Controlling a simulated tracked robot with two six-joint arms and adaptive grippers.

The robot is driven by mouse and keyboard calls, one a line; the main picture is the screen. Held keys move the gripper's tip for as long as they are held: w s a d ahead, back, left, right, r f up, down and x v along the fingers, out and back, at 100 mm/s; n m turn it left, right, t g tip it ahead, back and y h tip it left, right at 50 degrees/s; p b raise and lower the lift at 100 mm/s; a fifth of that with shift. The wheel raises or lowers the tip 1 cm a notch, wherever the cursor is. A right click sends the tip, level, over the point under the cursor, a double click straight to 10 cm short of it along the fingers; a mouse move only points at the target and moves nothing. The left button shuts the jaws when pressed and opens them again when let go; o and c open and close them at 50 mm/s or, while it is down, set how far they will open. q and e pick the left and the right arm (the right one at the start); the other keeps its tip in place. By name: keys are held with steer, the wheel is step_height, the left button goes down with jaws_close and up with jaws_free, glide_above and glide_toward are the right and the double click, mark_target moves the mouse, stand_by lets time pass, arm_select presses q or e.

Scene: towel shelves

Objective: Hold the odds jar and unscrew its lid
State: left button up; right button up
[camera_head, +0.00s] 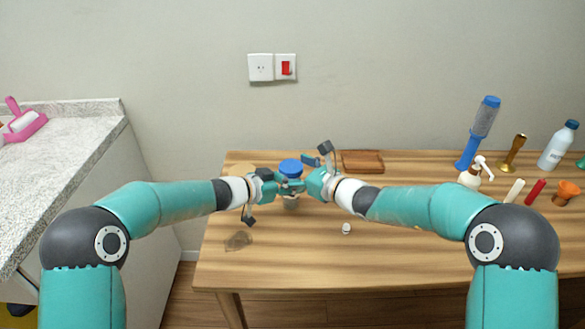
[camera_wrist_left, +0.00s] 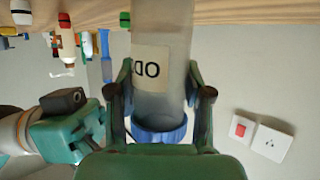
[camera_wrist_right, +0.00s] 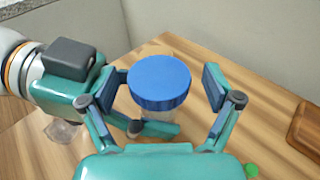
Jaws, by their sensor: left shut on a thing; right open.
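The odds jar is a clear jar with a label reading "OD" in the left wrist view (camera_wrist_left: 158,65), where it appears upside down. Its blue lid (camera_head: 291,167) is on top of it; the lid also shows in the right wrist view (camera_wrist_right: 159,83). My left gripper (camera_wrist_left: 163,90) is shut on the jar just below the lid, with a finger on either side. My right gripper (camera_wrist_right: 165,78) is open, with its fingers apart on both sides of the lid and gaps visible between. In the head view both grippers hide most of the jar.
A brown wooden tray (camera_head: 362,162) lies behind to the right. A small white item (camera_head: 346,228) lies on the table in front. The front middle of the table is mostly clear.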

steer(key=shift+m+t+h, duration=0.3)
steer(key=shift+s+a+m+t+h, duration=0.1)
steer(key=shift+m+t+h, duration=0.8)
steer(key=shift+m+h, duration=0.4)
steer(key=shift+f, duration=0.1)
steer(key=c, duration=1.5)
steer(key=shift+o, duration=0.2)
steer(key=shift+w+r+n+g+y, duration=0.1)
steer(key=shift+n+g+y, duration=0.5)
steer(key=shift+n+y, duration=0.2)
steer(key=shift+w+r+n+g+y, duration=0.1)
steer(key=shift+n+g+y, duration=0.5)
steer(key=shift+n+y, duration=0.2)
steer(key=shift+d, duration=0.2)
steer(key=shift+n+g+y, duration=1.3)
steer(key=shift+n+g, duration=0.2)
steer(key=shift+g, duration=0.1)
